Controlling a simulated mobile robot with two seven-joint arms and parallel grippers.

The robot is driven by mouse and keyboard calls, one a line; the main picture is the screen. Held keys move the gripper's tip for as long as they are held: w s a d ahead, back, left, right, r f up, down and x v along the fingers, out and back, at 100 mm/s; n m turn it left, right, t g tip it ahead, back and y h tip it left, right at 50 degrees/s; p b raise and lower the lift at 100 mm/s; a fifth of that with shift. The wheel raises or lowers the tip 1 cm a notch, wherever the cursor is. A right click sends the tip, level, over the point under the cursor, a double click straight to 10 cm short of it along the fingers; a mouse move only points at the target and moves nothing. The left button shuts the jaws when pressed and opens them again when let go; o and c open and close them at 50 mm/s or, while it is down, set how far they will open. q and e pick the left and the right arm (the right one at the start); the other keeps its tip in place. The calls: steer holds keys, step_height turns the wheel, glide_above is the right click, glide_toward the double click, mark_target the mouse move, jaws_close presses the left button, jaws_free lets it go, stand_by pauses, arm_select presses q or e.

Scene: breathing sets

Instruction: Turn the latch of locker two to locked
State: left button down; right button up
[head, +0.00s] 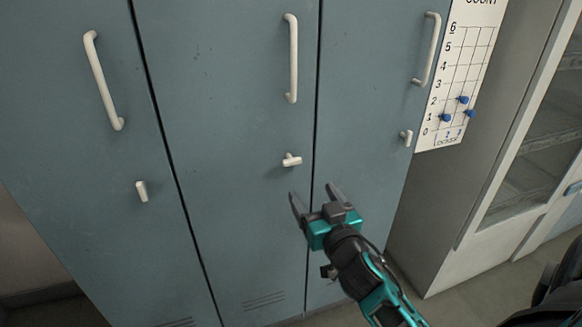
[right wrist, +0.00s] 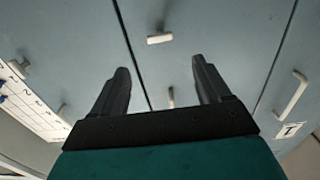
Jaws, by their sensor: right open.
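Three blue-grey locker doors stand side by side; no number shows on them in the head view. The middle door (head: 225,100) has a white latch (head: 292,160) lying nearly level. This latch also shows in the right wrist view (right wrist: 159,39), beyond the fingers. The left door's latch (head: 141,191) and the right door's latch (head: 406,138) stand closer to upright. My right gripper (head: 313,192) is open and empty, just below and right of the middle latch and apart from it. My left gripper is not in view.
White bar handles sit above the latches, the middle one (head: 291,58) straight up. A count chart (head: 458,75) with blue markers hangs at the right. A glass-fronted cabinet (head: 530,140) stands beyond it. The space before the left door is clear.

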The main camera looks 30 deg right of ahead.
mark_target(293, 164)
steer(key=x, duration=1.1)
steer(key=shift+w+d, duration=0.2)
steer(key=shift+w, duration=0.1)
steer(key=c, duration=1)
